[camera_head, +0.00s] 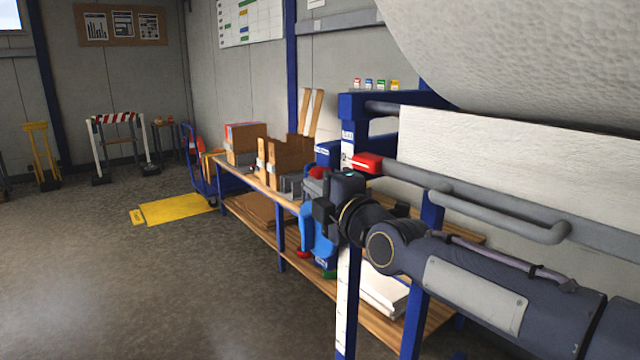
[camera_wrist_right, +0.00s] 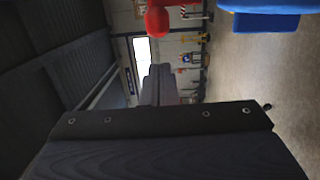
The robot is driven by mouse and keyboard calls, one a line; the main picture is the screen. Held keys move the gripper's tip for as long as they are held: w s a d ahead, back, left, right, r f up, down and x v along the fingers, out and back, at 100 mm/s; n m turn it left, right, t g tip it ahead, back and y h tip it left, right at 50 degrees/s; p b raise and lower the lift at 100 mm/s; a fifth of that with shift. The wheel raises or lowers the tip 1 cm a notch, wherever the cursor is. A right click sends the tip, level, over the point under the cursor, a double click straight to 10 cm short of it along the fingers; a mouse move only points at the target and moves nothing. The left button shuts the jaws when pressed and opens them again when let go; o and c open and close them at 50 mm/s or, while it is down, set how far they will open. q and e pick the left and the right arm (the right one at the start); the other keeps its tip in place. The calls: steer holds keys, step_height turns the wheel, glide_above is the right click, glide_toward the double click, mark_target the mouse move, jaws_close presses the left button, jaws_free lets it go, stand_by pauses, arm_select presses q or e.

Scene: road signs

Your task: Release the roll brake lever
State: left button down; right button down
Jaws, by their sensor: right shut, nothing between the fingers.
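A red lever-like part (camera_head: 367,161) sits by the blue post of the roll stand, beside the end of a grey bar. In the right wrist view a rounded red end (camera_wrist_right: 157,18) shows at the top, apart from the fingers; it is probably the same part. My right gripper (camera_head: 343,186) is in front of the blue post, just left of and below the red part, and partly hidden by its own wrist. In the right wrist view its fingers (camera_wrist_right: 160,75) are together with nothing between them. My left gripper is not in view.
The blue stand (camera_head: 348,265) carries a large white roll (camera_head: 540,50). A wooden workbench (camera_head: 262,195) with boxes and tools stands behind. Grey tubes (camera_head: 480,205) run right of the gripper. The floor on the left is clear up to a yellow platform (camera_head: 175,208).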

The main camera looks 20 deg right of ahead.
arm_select(q)
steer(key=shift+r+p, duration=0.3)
steer(key=shift+p, duration=0.4)
arm_select(e)
steer(key=shift+w+d, duration=0.45)
steer(key=shift+w, duration=0.15)
steer(key=shift+w+d, duration=0.4)
steer(key=shift+w, duration=0.2)
